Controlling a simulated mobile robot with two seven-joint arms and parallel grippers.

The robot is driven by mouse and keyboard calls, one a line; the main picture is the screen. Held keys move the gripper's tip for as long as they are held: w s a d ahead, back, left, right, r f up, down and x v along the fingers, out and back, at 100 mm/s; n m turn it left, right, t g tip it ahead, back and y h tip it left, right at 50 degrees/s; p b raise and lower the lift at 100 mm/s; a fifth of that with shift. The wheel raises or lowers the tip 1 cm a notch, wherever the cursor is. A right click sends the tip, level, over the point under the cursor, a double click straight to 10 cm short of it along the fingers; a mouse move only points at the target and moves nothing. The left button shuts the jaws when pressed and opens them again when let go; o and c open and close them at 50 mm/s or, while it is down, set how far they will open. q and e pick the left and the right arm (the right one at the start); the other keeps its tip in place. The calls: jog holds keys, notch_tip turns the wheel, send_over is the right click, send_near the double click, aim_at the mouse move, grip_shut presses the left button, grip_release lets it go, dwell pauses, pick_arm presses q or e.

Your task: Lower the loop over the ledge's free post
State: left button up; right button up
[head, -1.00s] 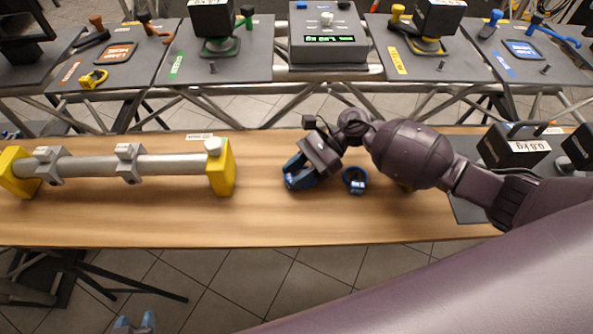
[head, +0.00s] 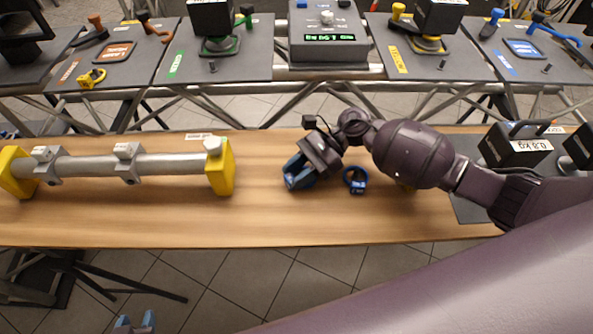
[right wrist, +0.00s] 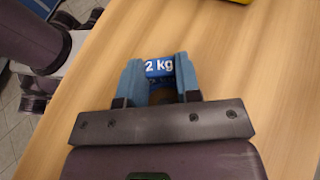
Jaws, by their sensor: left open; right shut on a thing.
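My left gripper (head: 134,323) is open and empty at the bottom edge. Short dark posts stand bare on the green-labelled (head: 212,66), yellow-labelled (head: 441,65) and blue-labelled (head: 547,69) panels. A yellow loop (head: 92,78) is at the orange-labelled panel.
A grey pipe (head: 90,166) with clamps and yellow end blocks (head: 221,168) lies along the table's left. A dark weight (head: 515,146) stands at the right. The table between the right end block and my right gripper is clear.

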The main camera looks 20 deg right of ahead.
pick_arm(q)
jog(key=shift+s+f, duration=0.15)
jog(key=shift+s+f, duration=0.2)
jog(key=shift+s, duration=0.1)
jog(key=shift+s+a+f, duration=0.1)
pick_arm(e)
jog(key=shift+f, duration=0.1)
jog(key=o, duration=0.5)
pick_arm(q)
jog(key=shift+w+r, duration=0.2)
jog(key=shift+w, duration=0.25)
pick_arm(e)
jog(key=o, duration=0.5)
pick_arm(q)
jog(key=shift+s, duration=0.1)
pick_arm(e)
jog(key=b+v, duration=0.1)
jog(key=v, duration=0.8)
jog(key=shift+d, duration=0.3)
pick_arm(q)
jog(key=shift+w, duration=0.2)
pick_arm(e)
jog(key=shift+w+d+r, duration=0.2)
jog(key=shift+d+r, duration=0.15)
jog(key=shift+d, duration=0.2)
